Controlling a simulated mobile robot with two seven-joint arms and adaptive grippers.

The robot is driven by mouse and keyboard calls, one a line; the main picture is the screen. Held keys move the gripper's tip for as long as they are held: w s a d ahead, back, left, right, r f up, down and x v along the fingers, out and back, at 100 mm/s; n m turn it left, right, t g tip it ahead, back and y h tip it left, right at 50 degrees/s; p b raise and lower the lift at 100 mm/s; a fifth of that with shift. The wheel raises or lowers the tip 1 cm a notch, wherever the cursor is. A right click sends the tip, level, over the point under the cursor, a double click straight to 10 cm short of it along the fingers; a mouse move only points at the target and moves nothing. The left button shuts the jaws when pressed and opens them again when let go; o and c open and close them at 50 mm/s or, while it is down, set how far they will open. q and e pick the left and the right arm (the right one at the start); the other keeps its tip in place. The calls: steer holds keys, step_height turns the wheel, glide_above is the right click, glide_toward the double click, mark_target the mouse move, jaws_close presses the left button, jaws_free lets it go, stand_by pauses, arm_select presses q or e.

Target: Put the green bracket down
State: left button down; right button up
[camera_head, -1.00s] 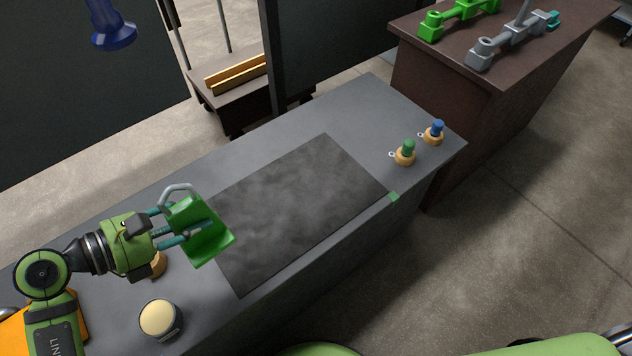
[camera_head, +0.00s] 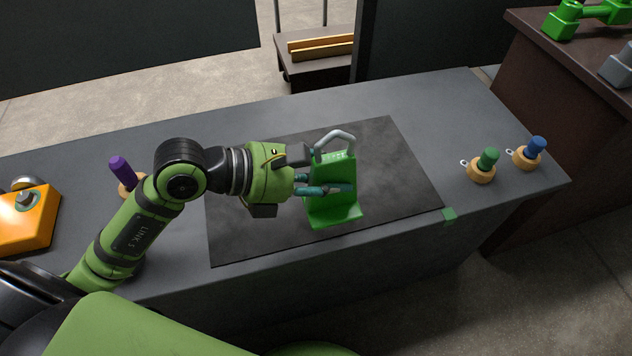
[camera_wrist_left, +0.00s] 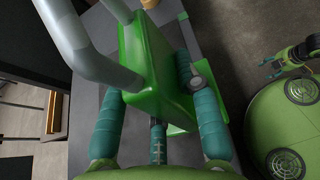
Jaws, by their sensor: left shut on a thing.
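The green bracket (camera_head: 335,207) is an L-shaped piece with a grey curved handle (camera_head: 337,136) at its top. My left gripper (camera_head: 338,189), with teal fingers, is shut on it, over the dark mat (camera_head: 395,165) on the grey bench. The bracket looks upright, its foot toward the bench's front edge. I cannot tell whether its foot touches the mat. In the left wrist view the bracket (camera_wrist_left: 155,65) sits between the teal fingers, with the handle at upper left. My right gripper (camera_wrist_left: 285,62) shows small at the right of the wrist view; its jaw state is unclear.
Two wooden stands with a green knob (camera_head: 488,160) and a blue knob (camera_head: 536,146) stand right of the mat. A purple-handled tool (camera_head: 122,170) and an orange box (camera_head: 28,222) are at left. A small green square (camera_head: 449,214) marks the bench edge.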

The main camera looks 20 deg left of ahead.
arm_select(q)
steer(key=w+a+f, duration=0.1)
steer(key=w+f, duration=0.2)
steer(key=w+a+f, duration=0.2)
steer(key=w+f, duration=0.1)
steer(key=w+a+f+b, duration=0.1)
steer(key=w+a+f, duration=0.1)
steer(key=w+f, duration=0.1)
steer(key=shift+w+f, duration=0.4)
steer(key=shift+w, duration=0.1)
steer(key=shift+a+f, duration=0.1)
steer(key=shift+f, duration=0.3)
arm_select(e)
steer(key=w, duration=0.3)
steer(key=shift+w+a+r+t, duration=0.1)
steer(key=shift+w+a+t, duration=0.1)
steer(key=shift+t, duration=0.2)
steer(key=shift+s, duration=0.1)
arm_select(q)
steer(key=shift+f+b, duration=0.15)
steer(key=shift+b, duration=0.15)
steer(key=c, duration=0.9)
jaws_free()
arm_select(e)
steer(key=shift+s+f, duration=0.2)
steer(key=shift+s, duration=0.25)
